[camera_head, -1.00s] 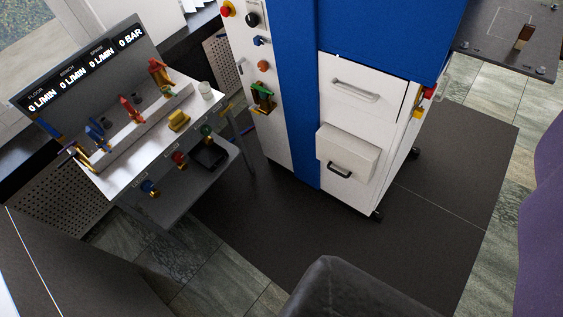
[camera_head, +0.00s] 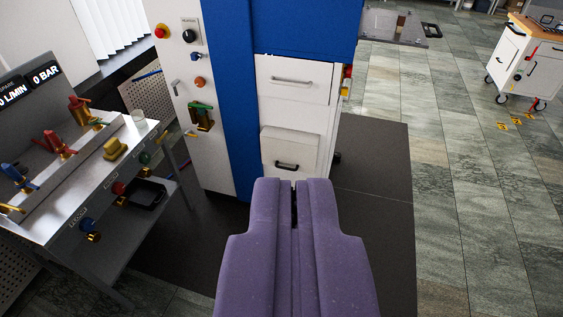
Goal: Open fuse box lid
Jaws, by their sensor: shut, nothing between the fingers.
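A white box (camera_head: 302,143) with a black handle (camera_head: 287,167) protrudes from the lower front of the white and blue press cabinet. It looks like the fuse box, but no label shows; its front appears closed. My purple gripper (camera_head: 294,182) reaches up from the bottom centre. Its two fingers are side by side, shut and empty, with only a thin dark slit between them. The fingertips appear just below the box in the picture, apparently not touching it. The gripper hides the cabinet's lower edge.
A metal bench (camera_head: 80,185) with coloured valves stands at left. The cabinet's left panel carries a red button (camera_head: 161,32) and a green-and-brass valve (camera_head: 201,115). A dark mat (camera_head: 375,185) covers the floor. Open tiled floor lies right, with a white trolley (camera_head: 520,60) at the back right.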

